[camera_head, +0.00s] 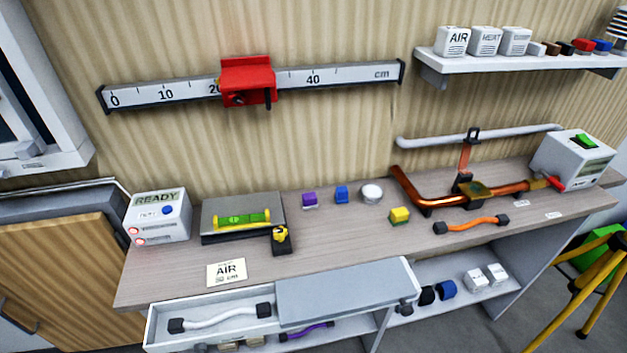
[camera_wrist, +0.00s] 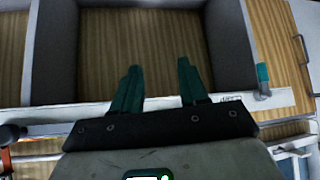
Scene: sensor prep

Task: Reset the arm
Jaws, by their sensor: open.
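My gripper (camera_wrist: 159,76) shows in the wrist view with its two teal fingers apart and nothing between them. The fingers point up the picture at a dark-framed opening (camera_wrist: 55,50) with a striped wooden panel behind it. How far the fingers are from that panel I cannot tell. The head view does not show my gripper or arm; it looks over a workbench (camera_head: 330,233) against a wood-panelled wall.
A drawer (camera_head: 215,304) stands out from the bench front, with a white hose (camera_head: 220,320) in it. A ruler rail (camera_head: 165,92) with a red slider (camera_head: 247,82) and a shelf (camera_head: 520,64) are on the wall. A yellow tripod (camera_head: 590,285) stands at right.

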